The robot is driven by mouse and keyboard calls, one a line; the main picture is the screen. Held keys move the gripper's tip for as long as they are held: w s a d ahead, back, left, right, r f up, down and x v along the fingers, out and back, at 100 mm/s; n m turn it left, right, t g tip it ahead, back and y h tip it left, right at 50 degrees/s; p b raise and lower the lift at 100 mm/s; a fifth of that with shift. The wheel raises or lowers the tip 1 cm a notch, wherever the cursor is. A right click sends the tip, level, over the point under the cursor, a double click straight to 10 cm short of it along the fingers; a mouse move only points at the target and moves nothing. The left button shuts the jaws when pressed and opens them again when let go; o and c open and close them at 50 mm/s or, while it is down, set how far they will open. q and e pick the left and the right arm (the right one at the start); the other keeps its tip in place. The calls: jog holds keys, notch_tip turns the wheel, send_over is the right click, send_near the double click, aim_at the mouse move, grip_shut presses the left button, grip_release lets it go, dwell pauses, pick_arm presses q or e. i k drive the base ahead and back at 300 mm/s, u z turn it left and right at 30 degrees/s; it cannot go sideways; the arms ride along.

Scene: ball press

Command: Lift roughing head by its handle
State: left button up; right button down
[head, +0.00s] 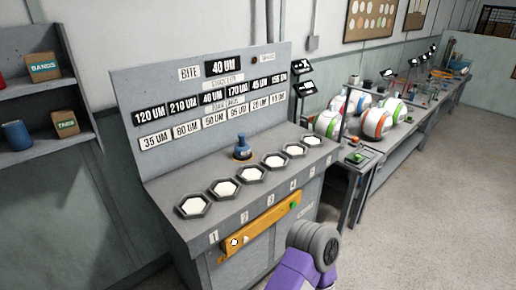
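A small blue upright piece with a knob-like top, likely the roughing head (242,146), stands on a brass-coloured round base. It sits on the grey console's top (212,172), behind the row of hexagonal pads. Nothing touches its handle. A purple and grey rounded part, apparently of my arm, rises from the bottom edge right of centre, in front of the console and well short of the blue piece. No fingers of my left or right gripper can be seen.
Several white-faced hexagonal pads (223,188) line the console's front, above a yellow bar (260,231). A back panel (210,100) carries micron labels. Right stands a bench (395,145) with striped balls (376,123); left, a shelf (40,85). The floor at right is clear.

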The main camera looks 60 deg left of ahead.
aim_at(242, 149)
jog(key=u, duration=0.15)
jog(key=i, duration=1.35)
jog(key=u, duration=0.75)
